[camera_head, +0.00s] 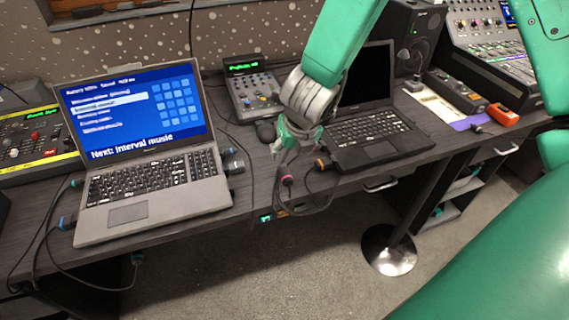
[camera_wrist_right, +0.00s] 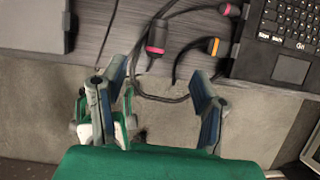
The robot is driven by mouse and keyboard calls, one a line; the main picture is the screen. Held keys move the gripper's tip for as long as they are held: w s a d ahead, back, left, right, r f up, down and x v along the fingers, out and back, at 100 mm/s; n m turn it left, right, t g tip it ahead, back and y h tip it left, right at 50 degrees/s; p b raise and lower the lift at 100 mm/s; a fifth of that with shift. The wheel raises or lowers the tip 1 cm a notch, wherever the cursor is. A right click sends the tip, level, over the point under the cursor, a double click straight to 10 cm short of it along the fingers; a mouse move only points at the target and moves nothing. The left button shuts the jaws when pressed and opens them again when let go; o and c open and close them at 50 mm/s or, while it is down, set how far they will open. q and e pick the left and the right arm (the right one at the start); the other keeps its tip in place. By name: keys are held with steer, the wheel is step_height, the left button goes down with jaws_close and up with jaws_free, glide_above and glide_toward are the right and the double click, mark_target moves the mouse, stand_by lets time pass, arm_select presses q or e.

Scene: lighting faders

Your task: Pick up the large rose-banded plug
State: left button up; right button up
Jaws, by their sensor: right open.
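The large rose-banded plug (camera_wrist_right: 157,37) is dark with a pink band. It lies near the desk's front edge between the two laptops, on a dark cable, in the right wrist view. Its pink band also shows just below the gripper in the head view (camera_head: 287,180). My right gripper (camera_head: 297,143) is open and empty; in the wrist view its two blue-grey fingers (camera_wrist_right: 160,95) are spread apart, with the plug beyond their tips. The gripper hides part of the desk behind it in the head view. My left gripper is not in view.
An orange-banded plug (camera_wrist_right: 213,46) lies close by on the right, and another pink-banded plug (camera_wrist_right: 232,10) beside the black laptop (camera_head: 378,133). A grey laptop (camera_head: 128,213) stands left. Loose cables hang over the desk edge. A round-based stand (camera_head: 389,250) is below.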

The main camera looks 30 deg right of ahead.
mark_target(285, 172)
steer(key=x, duration=0.3)
steer(key=b+x, duration=0.1)
steer(key=x, duration=0.4)
steer(key=shift+w+d+f+b, duration=0.1)
steer(key=shift+d+f+b, duration=0.25)
steer(key=f, duration=0.1)
steer(key=w+f, duration=0.1)
steer(key=f, duration=0.2)
steer(key=shift+w+a+b, duration=0.15)
steer(key=shift+a+b, duration=0.15)
steer(key=shift+w+f, duration=0.2)
steer(key=shift+f, duration=0.2)
steer(key=shift+d, duration=0.1)
steer(key=shift+d, duration=0.1)
jaws_close()
